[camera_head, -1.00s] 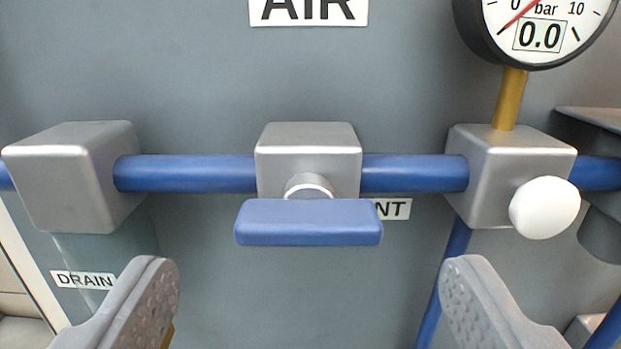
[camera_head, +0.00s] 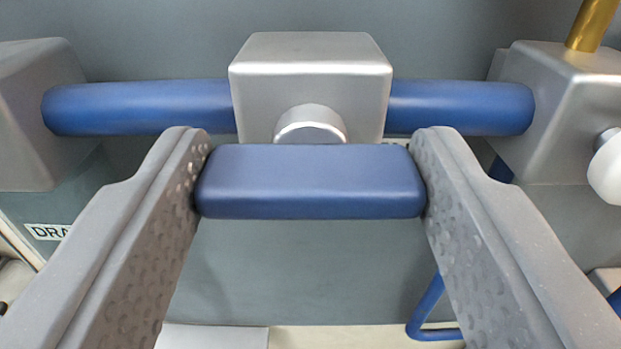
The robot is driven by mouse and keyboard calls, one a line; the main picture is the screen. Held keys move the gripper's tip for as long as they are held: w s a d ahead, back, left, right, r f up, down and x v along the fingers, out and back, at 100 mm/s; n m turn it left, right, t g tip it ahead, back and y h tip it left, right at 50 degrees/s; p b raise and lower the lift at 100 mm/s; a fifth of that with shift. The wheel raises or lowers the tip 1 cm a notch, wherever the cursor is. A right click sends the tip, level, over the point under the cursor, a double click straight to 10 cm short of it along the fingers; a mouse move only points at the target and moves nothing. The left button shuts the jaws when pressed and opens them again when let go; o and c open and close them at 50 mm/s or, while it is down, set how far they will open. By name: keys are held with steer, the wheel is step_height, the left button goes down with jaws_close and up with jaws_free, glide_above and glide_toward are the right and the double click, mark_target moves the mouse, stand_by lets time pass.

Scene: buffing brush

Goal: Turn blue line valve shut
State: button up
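The blue valve handle (camera_head: 310,182) is a flat bar with rounded ends, lying horizontally, parallel to the blue pipe (camera_head: 140,107). It sits on a short silver stem (camera_head: 310,124) in front of a grey metal valve block (camera_head: 310,80). My gripper (camera_head: 311,170) has one grey, dimpled finger at each end of the handle. Both fingertips appear to touch the handle's ends, so it looks shut on the handle across its length. The back of the handle is hidden.
Another grey block (camera_head: 35,110) stands on the pipe at left. At right is a block (camera_head: 565,110) with a white knob (camera_head: 606,168) and a brass stem (camera_head: 592,22). A partly hidden label (camera_head: 46,231) is at lower left. The grey panel lies behind.

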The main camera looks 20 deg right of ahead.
steer(key=shift+d, duration=0.2)
steer(key=shift+a, duration=0.1)
steer(key=shift+m, duration=0.3)
steer(key=shift+f+m+b, duration=0.1)
steer(key=shift+m+b, duration=0.7)
steer(key=shift+m, duration=0.4)
steer(key=m+b, duration=0.3)
steer(key=m, duration=0.3)
steer(key=shift+f, duration=0.1)
steer(key=m+b, duration=0.3)
steer(key=m, duration=0.1)
steer(key=shift+f+m, duration=0.1)
steer(key=shift+m, duration=0.3)
steer(key=shift+d+f+m+b, duration=0.1)
steer(key=shift+m+b, duration=0.5)
steer(key=shift+m, duration=0.4)
steer(key=shift+d+f+m+b, duration=0.1)
steer(key=shift+m+b, duration=0.45)
steer(key=shift+m, duration=0.45)
